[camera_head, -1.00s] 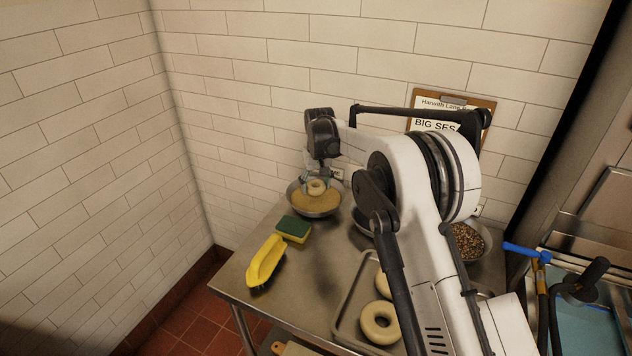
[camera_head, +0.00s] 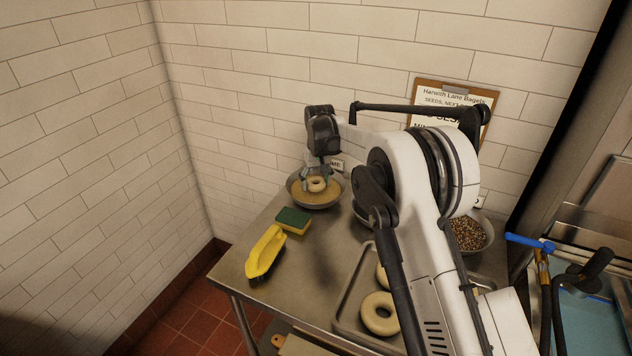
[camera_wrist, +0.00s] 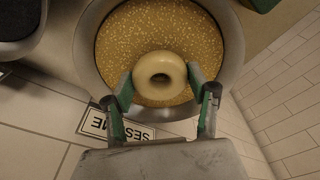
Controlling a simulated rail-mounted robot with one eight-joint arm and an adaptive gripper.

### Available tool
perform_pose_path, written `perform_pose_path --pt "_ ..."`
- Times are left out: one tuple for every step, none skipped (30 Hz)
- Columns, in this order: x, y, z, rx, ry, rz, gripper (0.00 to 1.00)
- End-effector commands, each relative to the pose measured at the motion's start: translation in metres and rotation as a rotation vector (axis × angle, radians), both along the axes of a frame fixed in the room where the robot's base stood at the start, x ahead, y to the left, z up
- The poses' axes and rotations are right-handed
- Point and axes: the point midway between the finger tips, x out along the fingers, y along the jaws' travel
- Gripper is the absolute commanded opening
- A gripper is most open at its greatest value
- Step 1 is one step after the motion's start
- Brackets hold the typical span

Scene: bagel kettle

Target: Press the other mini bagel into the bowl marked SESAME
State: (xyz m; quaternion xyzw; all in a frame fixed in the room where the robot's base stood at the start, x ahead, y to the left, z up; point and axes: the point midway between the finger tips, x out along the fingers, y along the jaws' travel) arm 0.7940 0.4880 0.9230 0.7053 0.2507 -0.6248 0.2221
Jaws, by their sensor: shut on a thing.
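A pale mini bagel (camera_wrist: 159,76) is held between the two fingers of my gripper (camera_wrist: 163,90), over the sesame bowl. The bagel also shows in the head view (camera_head: 317,184). The metal bowl (camera_wrist: 236,50) holds tan seeds (camera_wrist: 120,40), and a label reading SESAME (camera_wrist: 110,125) is on the wall behind it. In the head view the bowl (camera_head: 298,197) stands at the back left of the table, with my gripper (camera_head: 316,176) above it. Whether the bagel touches the seeds I cannot tell.
A green and yellow sponge (camera_head: 292,221) and a yellow brush (camera_head: 265,254) lie in front of the bowl. A tray (camera_head: 345,318) with larger bagels (camera_head: 379,314) is at the front. A bowl of mixed seeds (camera_head: 468,235) is at right; my arm partly hides another bowl.

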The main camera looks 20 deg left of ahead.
Motion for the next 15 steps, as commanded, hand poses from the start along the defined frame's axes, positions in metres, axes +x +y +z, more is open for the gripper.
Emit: perform_pose_path --pt "0.0000 0.0000 -0.0008 0.000 0.000 0.000 0.27" --pt "0.0000 0.0000 -0.0011 0.000 0.000 0.000 0.27" --pt "0.0000 0.0000 -0.0016 0.000 0.000 0.000 0.27" --pt "0.0000 0.0000 -0.0019 0.000 0.000 0.000 0.27" --pt "0.0000 0.0000 -0.0022 0.000 0.000 0.000 0.27" --pt "0.0000 0.0000 -0.0027 0.000 0.000 0.000 0.27" --pt "0.0000 0.0000 -0.0030 0.000 0.000 0.000 0.27" --pt "0.0000 0.0000 -0.0033 0.000 0.000 0.000 0.27" --pt "0.0000 0.0000 -0.0037 0.000 0.000 0.000 0.27" --pt "0.0000 0.0000 -0.0040 0.000 0.000 0.000 0.27" --pt "0.0000 0.0000 -0.0043 0.000 0.000 0.000 0.27" --pt "0.0000 0.0000 -0.0047 0.000 0.000 0.000 0.27" --pt "0.0000 0.0000 -0.0050 0.000 0.000 0.000 0.27" --pt "0.0000 0.0000 -0.0053 0.000 0.000 0.000 0.27" --pt "0.0000 0.0000 -0.0057 0.000 0.000 0.000 0.27"
